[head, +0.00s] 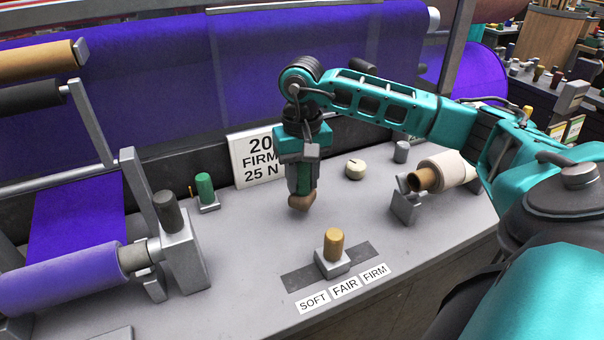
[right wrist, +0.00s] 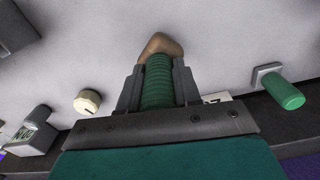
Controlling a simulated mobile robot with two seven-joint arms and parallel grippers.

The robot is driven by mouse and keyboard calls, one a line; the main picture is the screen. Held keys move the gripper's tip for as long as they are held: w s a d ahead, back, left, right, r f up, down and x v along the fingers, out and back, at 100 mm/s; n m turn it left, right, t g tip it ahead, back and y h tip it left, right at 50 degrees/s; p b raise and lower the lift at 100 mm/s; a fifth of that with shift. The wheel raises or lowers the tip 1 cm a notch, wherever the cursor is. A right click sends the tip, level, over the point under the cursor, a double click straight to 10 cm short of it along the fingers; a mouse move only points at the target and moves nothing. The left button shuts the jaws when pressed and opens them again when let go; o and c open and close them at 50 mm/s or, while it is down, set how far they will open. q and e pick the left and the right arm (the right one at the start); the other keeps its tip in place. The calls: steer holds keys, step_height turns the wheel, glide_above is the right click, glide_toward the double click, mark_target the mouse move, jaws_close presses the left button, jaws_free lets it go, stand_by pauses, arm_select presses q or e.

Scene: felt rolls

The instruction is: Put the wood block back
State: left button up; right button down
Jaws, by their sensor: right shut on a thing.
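My right gripper (head: 301,178) is shut and points down over the grey bench near the middle of the head view. Between its fingers is a green ribbed piece, seen in the right wrist view. The brown wood block (head: 301,202) sticks out below the fingertips and also shows past them in the right wrist view (right wrist: 160,46). The fingers hide much of what is held. I cannot tell whether the block touches the bench. My left gripper is not in view.
A tan knob (head: 334,244) stands on a slider by the SOFT, FAIR, FIRM labels. A green knob (head: 205,187), a sign (head: 257,158), a cream dial (head: 355,169) and a holder with a cream roll (head: 447,170) surround the gripper.

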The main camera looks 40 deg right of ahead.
steer(key=shift+f+b, duration=0.4)
steer(key=shift+f, duration=0.4)
steer(key=shift+f+b, duration=0.4)
steer(key=shift+f, duration=0.15)
steer(key=c, duration=0.7)
jaws_free()
step_height(320, 180, up, 13)
steer(key=shift+f+p, duration=0.1)
steer(key=shift+p, duration=0.5)
